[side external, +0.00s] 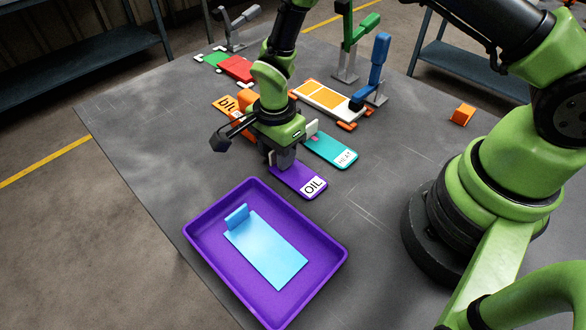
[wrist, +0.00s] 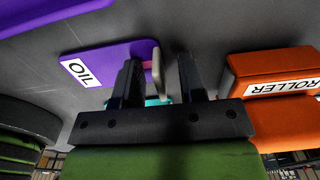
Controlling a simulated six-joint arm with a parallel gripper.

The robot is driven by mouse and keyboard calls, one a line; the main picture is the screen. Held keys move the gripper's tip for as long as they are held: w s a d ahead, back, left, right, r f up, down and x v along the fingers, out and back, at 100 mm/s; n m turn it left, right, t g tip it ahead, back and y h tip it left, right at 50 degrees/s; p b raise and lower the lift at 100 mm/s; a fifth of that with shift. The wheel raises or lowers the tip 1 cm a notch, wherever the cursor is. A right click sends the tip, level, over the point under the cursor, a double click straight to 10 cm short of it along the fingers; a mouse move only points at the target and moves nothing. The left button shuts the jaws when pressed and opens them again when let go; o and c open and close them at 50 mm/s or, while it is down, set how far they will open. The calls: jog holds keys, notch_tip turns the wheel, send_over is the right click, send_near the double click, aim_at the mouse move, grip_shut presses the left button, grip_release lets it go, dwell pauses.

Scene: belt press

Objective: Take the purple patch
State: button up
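The purple patch (side external: 300,181) lies flat on the grey table, with a white OIL label at its near end. It also shows in the wrist view (wrist: 118,52), with a pale upright tab (wrist: 157,72) at its end. My gripper (side external: 284,160) is low over the patch's far end. In the wrist view, my gripper's fingers (wrist: 158,68) are apart, with the tab between them and gaps showing. Whether a finger touches the tab I cannot tell. In the side view my gripper hides the tab and that end of the patch.
A purple tray (side external: 201,246) holding a light-blue patch (side external: 266,250) stands in front. A teal HEAT patch (side external: 331,149) lies close on the right, an orange ROLLER patch (wrist: 270,82) on the other side. Behind are an orange-white press plate (side external: 322,97) and blue (side external: 378,62) and green levers (side external: 357,30).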

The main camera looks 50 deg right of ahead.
jog(key=shift+c, duration=0.2)
grip_shut()
notch_tip(320, 180, up, 10)
jog(key=shift+r, duration=0.1)
dwell(0.4)
